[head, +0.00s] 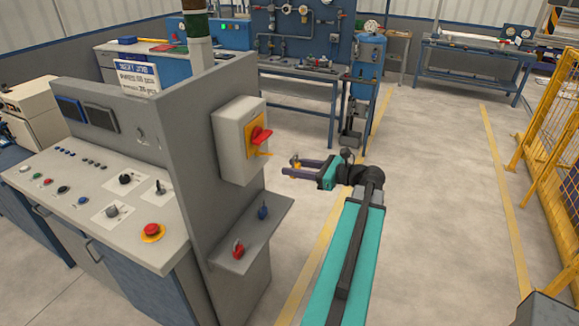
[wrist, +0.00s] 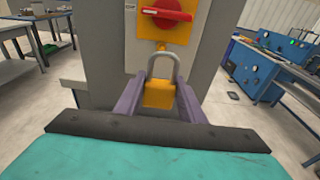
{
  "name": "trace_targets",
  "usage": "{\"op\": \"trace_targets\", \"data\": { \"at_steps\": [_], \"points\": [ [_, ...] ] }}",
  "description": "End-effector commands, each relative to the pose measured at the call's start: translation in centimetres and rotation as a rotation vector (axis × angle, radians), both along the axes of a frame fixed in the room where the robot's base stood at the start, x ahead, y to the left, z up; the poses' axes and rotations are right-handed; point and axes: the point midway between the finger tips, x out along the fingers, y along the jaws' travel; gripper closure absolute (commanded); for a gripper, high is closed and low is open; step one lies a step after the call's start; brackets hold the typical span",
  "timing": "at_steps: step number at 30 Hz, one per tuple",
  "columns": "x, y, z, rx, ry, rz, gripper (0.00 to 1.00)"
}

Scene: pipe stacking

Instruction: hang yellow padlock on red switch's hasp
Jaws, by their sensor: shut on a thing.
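The red switch (head: 261,135) sits on a yellow plate on the front of a grey box (head: 229,140) fixed to the cabinet's side. A small yellow hasp (head: 263,153) sticks out under the switch in the head view. My gripper (head: 289,170) is shut on the yellow padlock (head: 296,172). In the head view the padlock is apart from the hasp.
A shelf (head: 247,240) below the switch box holds a red padlock (head: 238,249) and a blue padlock (head: 262,212). A control desk (head: 90,200) stands left of the panel. A yellow fence (head: 545,150) is at right. The floor around my arm is clear.

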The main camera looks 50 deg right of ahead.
Motion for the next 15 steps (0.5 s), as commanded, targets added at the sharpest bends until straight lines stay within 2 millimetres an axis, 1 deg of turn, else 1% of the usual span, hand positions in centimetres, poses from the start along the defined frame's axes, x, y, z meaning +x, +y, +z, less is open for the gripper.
{"op": "trace_targets", "data": {
  "at_steps": [15],
  "points": [
    [0.99, 0.64, -0.07, 0.0, -0.001, 0.01, 0.88]
  ]
}}
